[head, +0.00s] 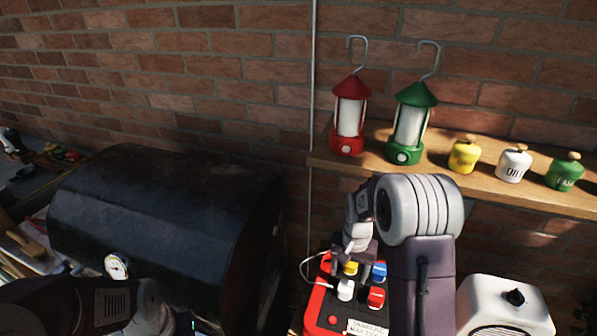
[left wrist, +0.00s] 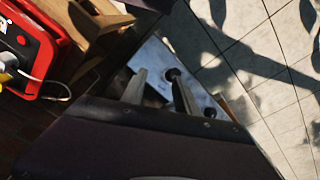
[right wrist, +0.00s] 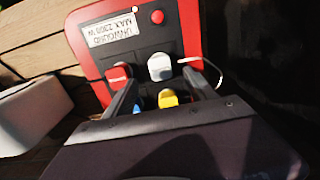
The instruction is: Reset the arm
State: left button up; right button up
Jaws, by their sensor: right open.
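My right arm reaches over the red power box (head: 345,310). Its gripper (head: 360,248) points down above the plugs. In the right wrist view my right gripper (right wrist: 160,82) is open. The white plug (right wrist: 160,67) shows between and just beyond its fingertips, with a red plug (right wrist: 118,78) to the left and a yellow plug (right wrist: 168,98) below. A blue plug (right wrist: 138,108) is partly hidden. My left arm is low at the left of the head view. In the left wrist view its gripper (left wrist: 158,85) has its fingers apart, with nothing held between them.
A black grill (head: 150,225) stands at the left. A wooden shelf (head: 480,185) on the brick wall holds a red lantern (head: 348,120), a green lantern (head: 411,125) and several small pots. A white appliance (head: 500,308) is right of my right arm.

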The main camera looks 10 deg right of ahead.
notch_tip(320, 180, up, 4)
jog(key=a, duration=0.3)
jog(key=s+a+n, duration=0.2)
jog(key=s+n, duration=0.1)
jog(key=s, duration=0.3)
jog(key=s+a+n+t, duration=0.1)
jog(key=s+a+n, duration=0.1)
jog(key=s, duration=0.4)
jog(key=shift+a+f+n, duration=0.15)
jog(key=shift+f+n, duration=0.25)
jog(key=shift+n, duration=0.1)
